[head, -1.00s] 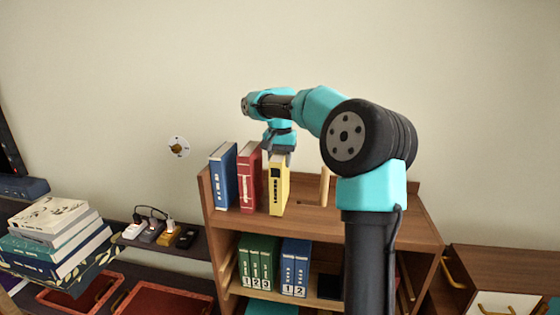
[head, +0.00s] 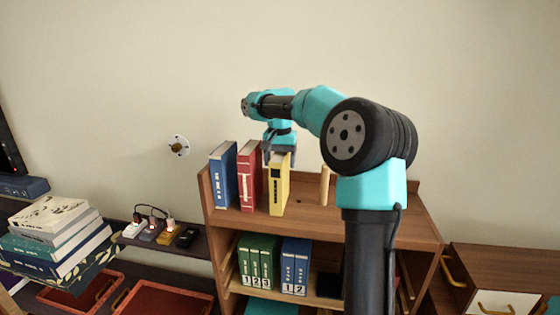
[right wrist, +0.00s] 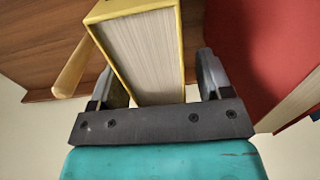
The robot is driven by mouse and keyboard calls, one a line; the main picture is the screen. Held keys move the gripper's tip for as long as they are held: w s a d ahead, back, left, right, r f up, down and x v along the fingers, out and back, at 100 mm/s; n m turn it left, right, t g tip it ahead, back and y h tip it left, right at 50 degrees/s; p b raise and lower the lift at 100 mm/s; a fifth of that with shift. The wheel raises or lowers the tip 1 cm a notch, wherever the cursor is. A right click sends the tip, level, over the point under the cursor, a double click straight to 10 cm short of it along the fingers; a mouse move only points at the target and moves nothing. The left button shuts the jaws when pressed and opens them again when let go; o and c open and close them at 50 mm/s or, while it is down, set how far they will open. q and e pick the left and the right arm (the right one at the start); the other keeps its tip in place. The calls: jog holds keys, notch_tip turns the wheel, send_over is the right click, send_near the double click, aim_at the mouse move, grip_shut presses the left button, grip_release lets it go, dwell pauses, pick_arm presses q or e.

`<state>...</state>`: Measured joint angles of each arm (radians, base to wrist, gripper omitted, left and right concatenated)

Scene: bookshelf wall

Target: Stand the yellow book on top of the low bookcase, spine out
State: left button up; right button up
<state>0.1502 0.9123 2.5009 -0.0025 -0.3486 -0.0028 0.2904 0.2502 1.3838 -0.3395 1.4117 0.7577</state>
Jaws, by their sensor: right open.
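The yellow book (head: 279,188) stands upright on top of the low bookcase (head: 385,228), its lettered spine facing out toward the front. It is just right of a red book, with a narrow gap. My right gripper (head: 278,153) is above and behind the book's top. In the right wrist view the open right gripper (right wrist: 165,90) has one finger on each side of the yellow book (right wrist: 140,45), with gaps showing between fingers and covers. My left gripper is not in view.
A red book (head: 249,178) and a blue book (head: 222,178) stand left of the yellow one. A wooden peg (head: 324,186) stands to its right. Green binders (head: 258,262) and blue binders (head: 295,267) fill the shelf below. The bookcase top is clear further right.

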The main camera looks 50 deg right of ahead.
notch_tip(320, 180, up, 17)
jog(key=shift+r, duration=0.2)
dwell(0.7)
dwell(0.8)
